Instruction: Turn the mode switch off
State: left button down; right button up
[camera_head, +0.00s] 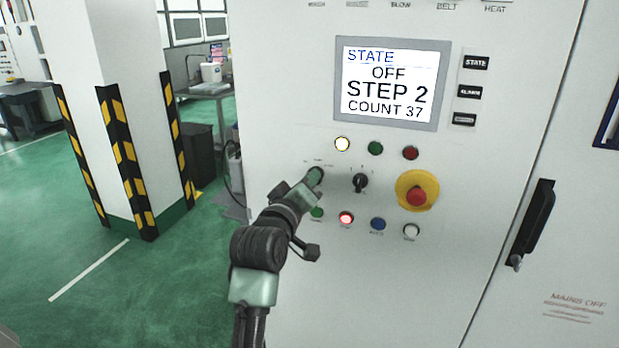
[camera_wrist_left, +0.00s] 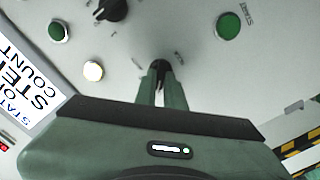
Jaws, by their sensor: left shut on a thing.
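The mode switch shows in the left wrist view as a small black knob (camera_wrist_left: 159,65) on the pale panel, with small labels around it too blurred to read. My left gripper (camera_wrist_left: 158,82) is shut on this knob, and its fingers hide most of it. In the head view the left gripper (camera_head: 316,175) reaches the panel from below left and covers the knob. The display (camera_head: 392,83) reads STATE OFF, STEP 2, COUNT 37. My right gripper is in neither view.
A second black rotary switch (camera_head: 360,182) sits just right of my gripper. A red emergency button (camera_head: 416,196) on yellow is further right. Lamps are above; a green button (camera_head: 317,212) and a lit red button (camera_head: 346,218) are below. A striped pillar (camera_head: 125,110) stands left.

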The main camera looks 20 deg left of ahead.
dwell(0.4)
pick_arm(q)
jog(key=c, duration=1.5)
grip_release()
jog(key=s+b, duration=0.2)
jog(key=s, duration=0.5)
jog(key=shift+s+a, duration=0.15)
jog(key=shift+s, duration=0.25)
jog(key=shift+f, duration=0.1)
